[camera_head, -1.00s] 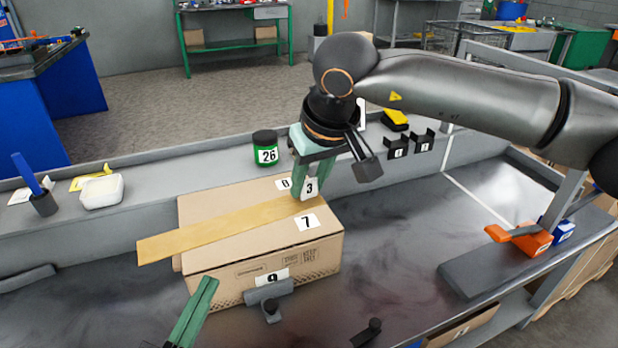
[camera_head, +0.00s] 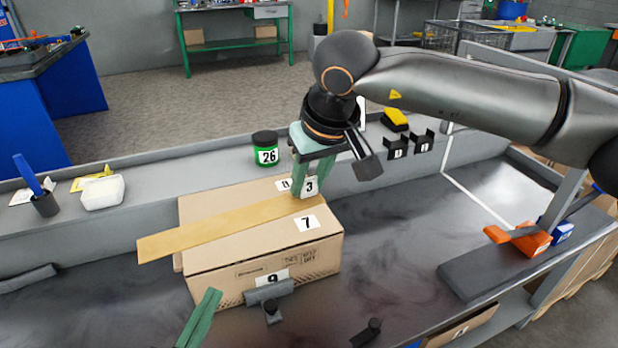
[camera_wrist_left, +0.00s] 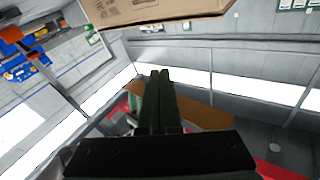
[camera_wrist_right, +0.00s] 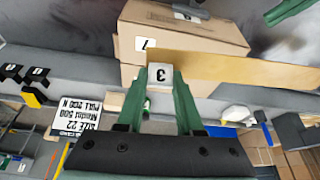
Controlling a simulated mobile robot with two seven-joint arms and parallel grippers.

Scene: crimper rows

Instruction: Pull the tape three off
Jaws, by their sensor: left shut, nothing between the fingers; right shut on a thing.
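The tan tape strip (camera_head: 215,226) lies along the top of a cardboard box (camera_head: 265,258). Its left end sticks out past the box's left edge. At its right end is a white tab marked 3 (camera_head: 310,187). My right gripper (camera_head: 313,178) is shut on this tab. In the right wrist view, the tab (camera_wrist_right: 160,76) sits between the green fingers, with the tape (camera_wrist_right: 240,70) running off to the right. My left gripper (camera_head: 214,292) is shut and empty in front of the box, and its closed fingers (camera_wrist_left: 158,73) show in the left wrist view.
A green can marked 26 (camera_head: 266,148) and a white tub (camera_head: 102,192) stand on the ledge behind.

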